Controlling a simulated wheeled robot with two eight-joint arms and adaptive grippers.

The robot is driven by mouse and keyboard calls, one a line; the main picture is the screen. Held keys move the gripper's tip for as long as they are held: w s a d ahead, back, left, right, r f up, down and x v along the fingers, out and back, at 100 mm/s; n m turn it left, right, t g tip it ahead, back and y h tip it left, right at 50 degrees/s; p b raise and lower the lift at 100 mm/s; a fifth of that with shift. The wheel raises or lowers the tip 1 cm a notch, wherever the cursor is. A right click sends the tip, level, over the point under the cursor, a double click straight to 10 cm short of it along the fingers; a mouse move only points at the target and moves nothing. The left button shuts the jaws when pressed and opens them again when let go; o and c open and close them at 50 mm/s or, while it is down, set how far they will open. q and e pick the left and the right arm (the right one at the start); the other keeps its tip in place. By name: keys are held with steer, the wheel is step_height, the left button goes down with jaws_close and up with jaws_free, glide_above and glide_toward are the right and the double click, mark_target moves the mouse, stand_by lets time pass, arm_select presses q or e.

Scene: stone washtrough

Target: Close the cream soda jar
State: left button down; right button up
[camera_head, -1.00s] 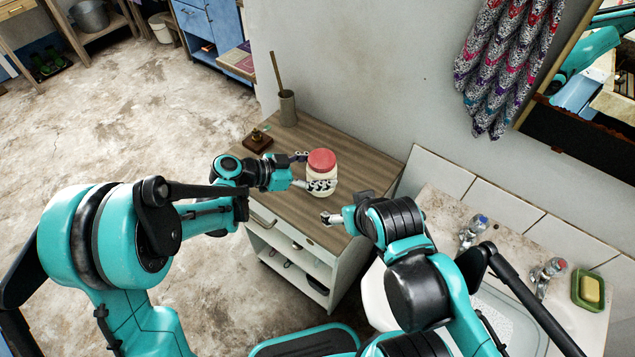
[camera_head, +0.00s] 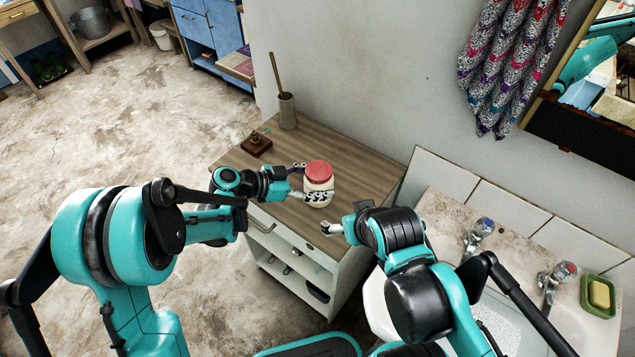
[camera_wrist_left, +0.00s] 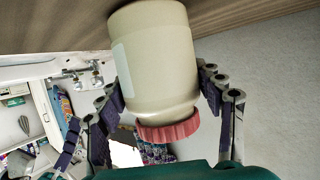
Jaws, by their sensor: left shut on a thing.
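My left gripper (camera_head: 311,183) is shut on the jar's body from the left. In the left wrist view the jar (camera_wrist_left: 155,62) sits between both fingers, with the red lid (camera_wrist_left: 168,131) at its lower end in the picture. My right gripper (camera_head: 332,229) is just below and right of the jar, apart from it; its finger gap is unclear.
The counter (camera_head: 350,159) holds a cup with a wooden stick (camera_head: 287,112) and a small brown block (camera_head: 257,144) at the back left. The stone washtrough (camera_head: 445,192) with taps and a green soap dish (camera_head: 600,297) is on the right. Bare counter lies right of the jar.

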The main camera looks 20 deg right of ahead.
arm_select(q)
steer(key=shift+f, duration=0.15)
steer(key=shift+c, duration=1.5)
jaws_free()
steer(key=shift+a+r, duration=0.2)
steer(key=shift+r, duration=0.15)
steer(key=p+v, duration=0.3)
steer(key=v, duration=0.8)
steer(key=shift+a, duration=0.3)
